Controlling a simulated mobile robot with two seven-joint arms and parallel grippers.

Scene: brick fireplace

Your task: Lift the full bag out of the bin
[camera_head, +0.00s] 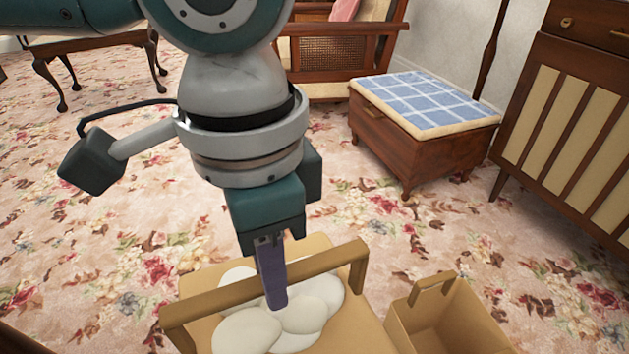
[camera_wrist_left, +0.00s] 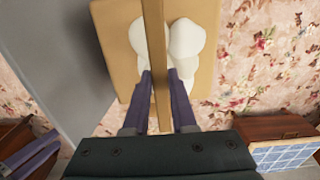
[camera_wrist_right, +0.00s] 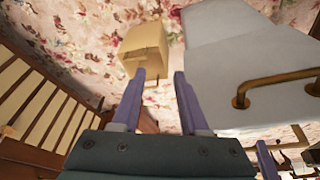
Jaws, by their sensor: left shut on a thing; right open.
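A tan, open-topped container (camera_head: 375,335) filled with several rounded white lumps (camera_head: 247,332) is at the bottom of the head view. A tan bar handle (camera_head: 215,300) spans its top. My left gripper (camera_head: 275,298) points down at the middle of this handle. In the left wrist view, my left gripper's fingers (camera_wrist_left: 160,78) lie on either side of the handle (camera_wrist_left: 153,30), shut on it, above the white lumps (camera_wrist_left: 187,40). I cannot tell whether a separate bag and bin are there. My right gripper (camera_wrist_right: 158,78) is open and empty in its wrist view.
A smaller tan box (camera_head: 450,320) with a handle, open and seemingly empty, stands just right of the filled container. A wooden stool with a blue checked cushion (camera_head: 425,100) and a slatted cabinet (camera_head: 570,120) stand behind. The flowered carpet (camera_head: 90,250) is clear at left.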

